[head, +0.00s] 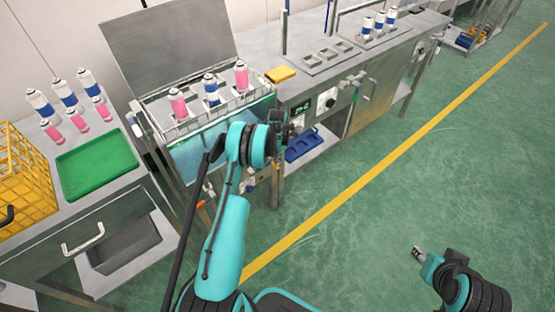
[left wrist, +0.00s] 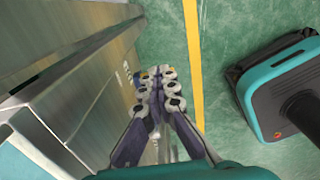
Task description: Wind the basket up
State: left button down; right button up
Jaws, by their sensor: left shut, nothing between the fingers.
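The wire basket (head: 249,95) sits at the top of the open metal water tank, with pink and blue-white spray cans standing in it. Blue water (head: 185,158) shows along the tank's front, partly behind my left arm. My left gripper (head: 280,122) is at the tank's front right corner and hides what lies behind it; I cannot make out a winding handle there. In the left wrist view its fingers (left wrist: 157,88) are together with nothing between them, beside the steel front. My right gripper (head: 418,252) is over the floor at lower right; its fingers are too small to judge.
The raised tank lid (head: 165,45) stands behind the basket. A side table at left holds a green tray (head: 97,163), a yellow crate (head: 28,170) and several cans. A bench with a control panel (head: 328,97) adjoins at right. The green floor is clear.

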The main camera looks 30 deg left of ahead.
dwell(0.3)
pick_arm(q)
notch_tip(320, 180, up, 12)
dwell(0.5)
jog(key=s+d+r+m+t, duration=0.1)
jog(key=s+d+r+m, duration=0.35)
jog(key=r, duration=0.25)
jog(key=s+d+r+m+t, duration=0.1)
jog(key=s+d+r+m, duration=0.2)
jog(key=r+m, duration=0.3)
jog(key=s+d+r+m+t, duration=0.1)
jog(key=s+d+r+m, duration=0.25)
jog(key=r, duration=0.45)
jog(key=s+d+m+t, duration=0.2)
jog(key=s+d+m, duration=0.3)
jog(key=s+m, duration=0.3)
jog(key=s+d+m+t, duration=0.2)
jog(key=s+d+m, duration=0.3)
jog(key=s+m, duration=0.4)
jog(key=s+r, duration=0.1)
jog(key=s, duration=0.2)
jog(key=shift+s+m, duration=0.15)
jog(key=shift+m, duration=0.15)
